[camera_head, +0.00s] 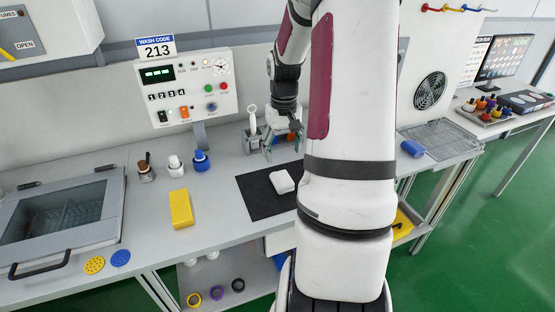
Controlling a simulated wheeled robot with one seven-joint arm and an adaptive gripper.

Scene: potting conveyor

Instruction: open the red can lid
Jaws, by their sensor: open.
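My gripper (284,148) hangs from my arm over the bench, in front of a grey holder, with its fingers spread and nothing seen between them. I cannot make out a red can or its lid for sure. Small red, yellow and dark items (490,104) stand in a tray on the far right table, too small to identify. My arm covers the middle of the view and hides part of the bench.
A black mat (258,198) with a white block (282,181) lies below my gripper. A yellow block (181,208), small bottles (201,160) and a glass-lidded basin (62,217) stand left. A control panel (186,88) rises behind. A wire rack (440,139) is right.

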